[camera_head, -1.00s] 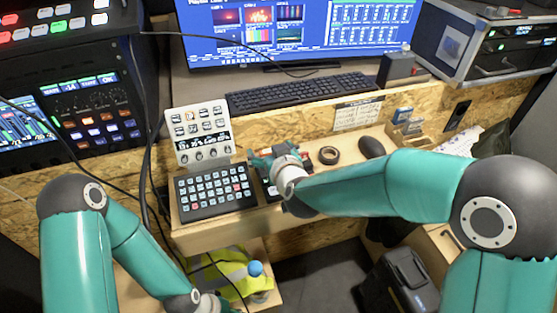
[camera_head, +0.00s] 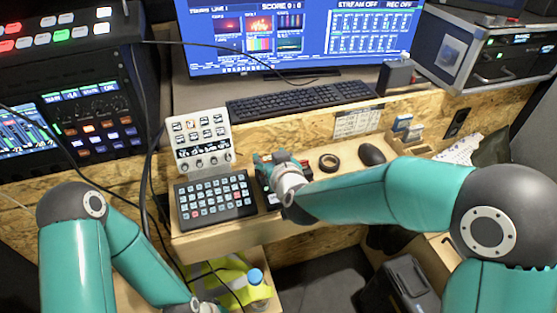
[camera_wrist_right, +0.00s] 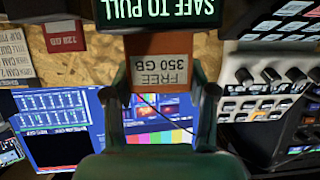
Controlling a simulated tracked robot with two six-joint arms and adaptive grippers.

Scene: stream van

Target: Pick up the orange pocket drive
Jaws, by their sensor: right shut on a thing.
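The orange pocket drive (camera_wrist_right: 160,48) shows in the right wrist view with a pale label reading "FREE 350 GB". It sits between the two fingers of my right gripper (camera_wrist_right: 163,98), which is shut on it. One end of the drive meets a dark unit with a green-lit "SAFE TO PULL" display (camera_wrist_right: 160,13); I cannot tell whether it is still seated there. In the head view my right gripper (camera_head: 270,162) is over the wooden shelf, right of the button pad (camera_head: 215,198), and hides the drive. My left gripper is below the picture edge.
A white control panel (camera_head: 199,135) stands close left of my right gripper. A tape roll (camera_head: 329,162) and a dark mouse (camera_head: 372,154) lie to its right. The keyboard (camera_head: 300,97) is behind. A red "128 GB" drive (camera_wrist_right: 64,36) shows in the wrist view.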

